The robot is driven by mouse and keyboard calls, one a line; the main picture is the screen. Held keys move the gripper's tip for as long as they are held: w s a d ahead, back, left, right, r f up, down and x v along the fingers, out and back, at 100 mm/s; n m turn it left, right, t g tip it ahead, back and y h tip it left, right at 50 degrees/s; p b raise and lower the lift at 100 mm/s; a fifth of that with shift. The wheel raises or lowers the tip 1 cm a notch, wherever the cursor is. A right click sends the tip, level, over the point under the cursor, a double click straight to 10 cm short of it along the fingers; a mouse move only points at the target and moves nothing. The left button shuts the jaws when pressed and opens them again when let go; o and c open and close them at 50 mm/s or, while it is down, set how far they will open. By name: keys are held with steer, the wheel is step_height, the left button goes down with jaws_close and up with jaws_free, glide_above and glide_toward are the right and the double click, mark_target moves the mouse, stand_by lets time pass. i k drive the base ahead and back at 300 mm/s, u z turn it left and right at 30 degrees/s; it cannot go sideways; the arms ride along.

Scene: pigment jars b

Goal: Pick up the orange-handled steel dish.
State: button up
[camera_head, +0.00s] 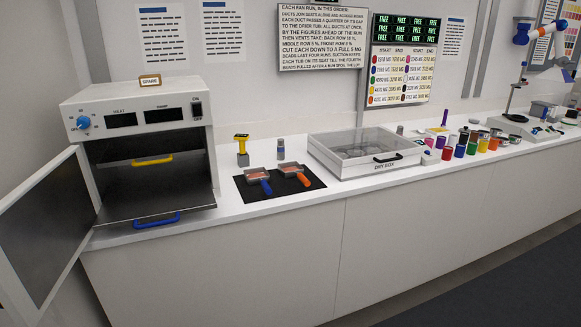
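The orange-handled steel dish (290,169) sits on a black mat (312,179) on the white counter, near the middle of the head view. Its short orange handle (304,180) points toward the front right. The dish appears to hold something reddish. A similar dish with a blue handle (266,187) sits just to its left on the same mat. My gripper is not in view.
A white oven (142,100) with its door (45,235) swung open stands left. A clear-lidded dry box (365,150) stands close right of the mat. Behind the mat are a yellow-topped tool (242,150) and a small jar (281,150). Several colored jars (472,148) stand farther right.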

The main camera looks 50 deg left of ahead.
mark_target(292, 169)
steer(key=u, duration=0.6)
steer(key=i, duration=0.95)
steer(key=u, duration=1)
